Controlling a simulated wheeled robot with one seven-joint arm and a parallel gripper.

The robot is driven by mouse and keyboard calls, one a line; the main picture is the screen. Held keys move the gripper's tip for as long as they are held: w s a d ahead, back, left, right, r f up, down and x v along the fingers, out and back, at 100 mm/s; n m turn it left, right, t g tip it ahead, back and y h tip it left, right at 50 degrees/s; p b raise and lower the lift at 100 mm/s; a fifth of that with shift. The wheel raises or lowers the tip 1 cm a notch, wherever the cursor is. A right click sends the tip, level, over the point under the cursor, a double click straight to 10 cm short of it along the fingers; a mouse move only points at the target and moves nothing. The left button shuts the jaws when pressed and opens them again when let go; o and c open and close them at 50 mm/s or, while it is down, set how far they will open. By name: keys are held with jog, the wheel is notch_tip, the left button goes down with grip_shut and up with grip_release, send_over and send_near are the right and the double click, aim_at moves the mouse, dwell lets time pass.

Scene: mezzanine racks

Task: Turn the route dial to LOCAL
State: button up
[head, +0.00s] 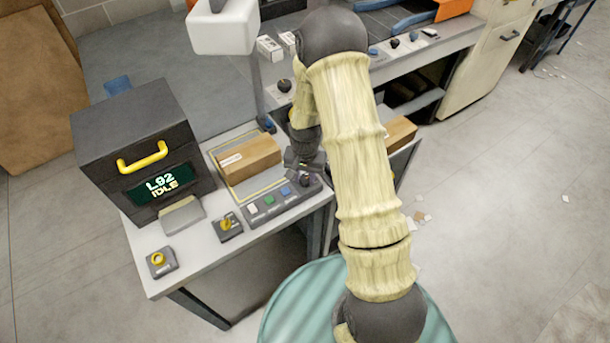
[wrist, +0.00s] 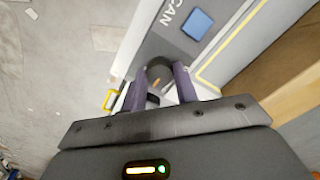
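A dark round dial (head: 304,180) sits at the right end of the grey control panel (head: 272,210) on the bench. It also shows in the wrist view as a dark knob (wrist: 159,70) with a small orange mark near it. My gripper (head: 305,163) is at this dial, pointing down. In the wrist view its two purple fingers (wrist: 160,78) stand apart on either side of the knob. Whether they press on it or leave a small gap cannot be told. The route markings, LOCAL included, cannot be read.
A blue button (wrist: 197,24) lies close beside the dial. A cardboard box (head: 248,160) is on the bench behind the panel. A dark box with a yellow handle (head: 142,157) and a display reading L92 IDLE stands left. Two yellow-knobbed units (head: 228,225) (head: 160,261) are in front.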

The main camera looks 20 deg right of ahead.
jog(key=shift+n, duration=0.3)
jog(key=n+b, duration=0.1)
jog(key=n, duration=0.7)
jog(key=shift+n, duration=0.4)
jog(key=n, duration=0.4)
jog(key=shift+n, duration=0.3)
jog(key=shift+n+p, duration=0.45)
jog(key=shift+n, duration=1.55)
jog(key=o, duration=1)
jog(key=shift+c, duration=0.2)
